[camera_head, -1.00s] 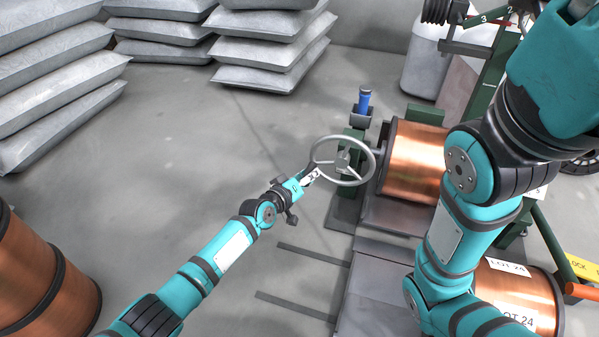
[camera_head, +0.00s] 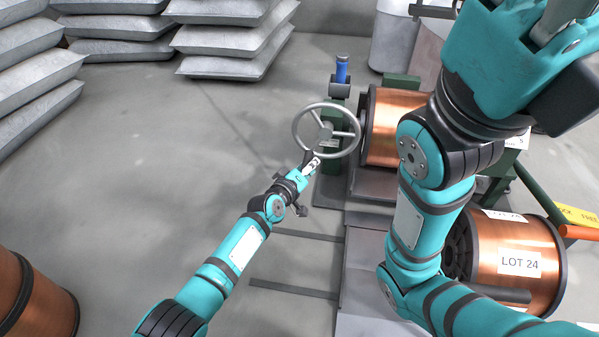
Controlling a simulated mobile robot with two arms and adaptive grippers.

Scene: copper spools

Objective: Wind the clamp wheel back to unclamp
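The grey clamp wheel (camera_head: 327,131), a spoked handwheel, stands on a green bracket left of a copper spool (camera_head: 390,125). My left gripper (camera_head: 311,158) is at the lower left part of the wheel's rim, and its fingers look closed on it; the fingertips are small in view. My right gripper (camera_head: 562,18) is high at the top right, close to the camera, and cut off by the picture's top edge. It is away from the wheel, and its opening does not show clearly. My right arm hides the right part of the spool.
A blue-capped part (camera_head: 342,70) stands just behind the wheel. A second spool marked LOT 24 (camera_head: 515,240) lies at the lower right, near an orange bar (camera_head: 580,232). Stacked grey sacks (camera_head: 225,65) fill the back left. Another spool (camera_head: 45,300) is at the lower left; the floor between is clear.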

